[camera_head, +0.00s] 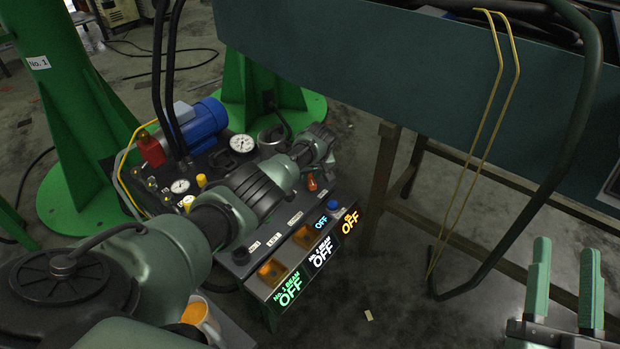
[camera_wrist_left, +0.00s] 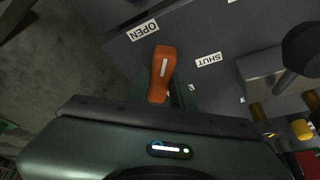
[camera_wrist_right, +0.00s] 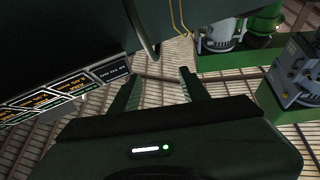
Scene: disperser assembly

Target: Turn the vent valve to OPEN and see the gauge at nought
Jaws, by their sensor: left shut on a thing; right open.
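The orange vent valve handle (camera_wrist_left: 164,66) has a white stripe and sits between the fingers of my left gripper (camera_wrist_left: 163,86), which is shut on it. Its tip points between the OPEN label (camera_wrist_left: 143,30) and the SHUT label (camera_wrist_left: 208,59), nearer to OPEN. Its pivot is hidden. In the head view, the handle (camera_head: 311,183) shows just below my left gripper (camera_head: 322,160). A large white gauge (camera_head: 242,143) and a smaller gauge (camera_head: 180,186) face up on the panel; their needles are too small to read. My right gripper (camera_head: 566,250) is open and empty.
The control box (camera_head: 270,297) bears several lit signs reading OFF. A blue motor (camera_head: 203,122) and a red part (camera_head: 151,150) stand behind the panel. A large dark green beam (camera_head: 400,85) and a bent dark pipe (camera_head: 565,150) hang on the right. Green columns (camera_head: 75,130) rise behind.

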